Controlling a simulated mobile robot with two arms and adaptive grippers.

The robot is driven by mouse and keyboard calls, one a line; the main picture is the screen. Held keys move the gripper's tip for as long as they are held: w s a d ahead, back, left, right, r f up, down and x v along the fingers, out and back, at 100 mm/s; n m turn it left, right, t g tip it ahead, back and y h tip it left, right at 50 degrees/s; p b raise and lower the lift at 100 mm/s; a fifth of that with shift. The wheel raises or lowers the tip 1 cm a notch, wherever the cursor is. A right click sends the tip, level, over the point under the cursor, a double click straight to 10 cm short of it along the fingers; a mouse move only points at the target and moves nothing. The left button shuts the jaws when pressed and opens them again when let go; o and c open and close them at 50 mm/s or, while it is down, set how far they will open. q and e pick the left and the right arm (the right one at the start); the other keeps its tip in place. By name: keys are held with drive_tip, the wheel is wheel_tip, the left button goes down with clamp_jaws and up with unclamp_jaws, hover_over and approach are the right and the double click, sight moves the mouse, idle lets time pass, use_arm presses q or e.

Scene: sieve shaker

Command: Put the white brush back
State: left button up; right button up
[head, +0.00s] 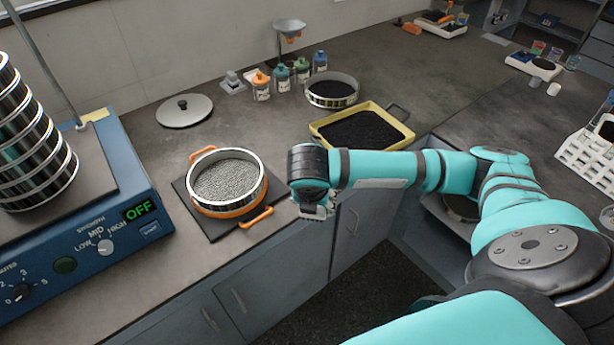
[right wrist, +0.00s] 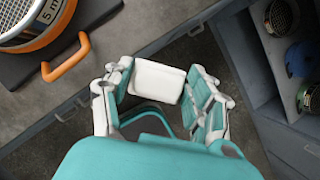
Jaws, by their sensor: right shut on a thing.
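My right gripper (head: 318,208) hangs near the counter's front edge, just right of the sieve with orange handles. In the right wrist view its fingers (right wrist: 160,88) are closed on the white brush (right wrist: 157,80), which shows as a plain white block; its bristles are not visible. In the head view the brush is mostly hidden by the wrist. Below it the wrist view shows the counter edge and the dark floor. My left gripper is not in view.
The sieve (head: 228,182) stands on a dark mat beside the blue shaker (head: 110,220). Behind are a lid (head: 184,110), bottles, another sieve (head: 332,89) and a yellow tray (head: 388,111). White trays (head: 534,66) and a white rack (head: 590,155) stand on the right counter.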

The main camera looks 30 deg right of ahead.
drive_tip(key=w+d+n, duration=0.1)
drive_tip(key=w+d, duration=0.2)
drive_tip(key=w, duration=0.2)
drive_tip(key=w+d+f+n+y, duration=0.1)
drive_tip(key=w+d+n, duration=0.1)
drive_tip(key=w, duration=0.4)
drive_tip(key=w+d+n+t+p, duration=0.1)
drive_tip(key=w+d+n, duration=0.1)
drive_tip(key=w+d, duration=0.2)
drive_tip(key=shift+w+f+y, duration=0.2)
drive_tip(key=shift+w+y, duration=0.2)
drive_tip(key=shift+w, duration=0.25)
wheel_tip(320, 180, down, 3)
drive_tip(key=shift+r+p, duration=0.2)
drive_tip(key=shift+p, duration=0.2)
drive_tip(key=shift+f, duration=0.5)
drive_tip(key=o, duration=0.8)
drive_tip(key=shift+f, duration=0.1)
drive_tip(key=shift+o, duration=0.2)
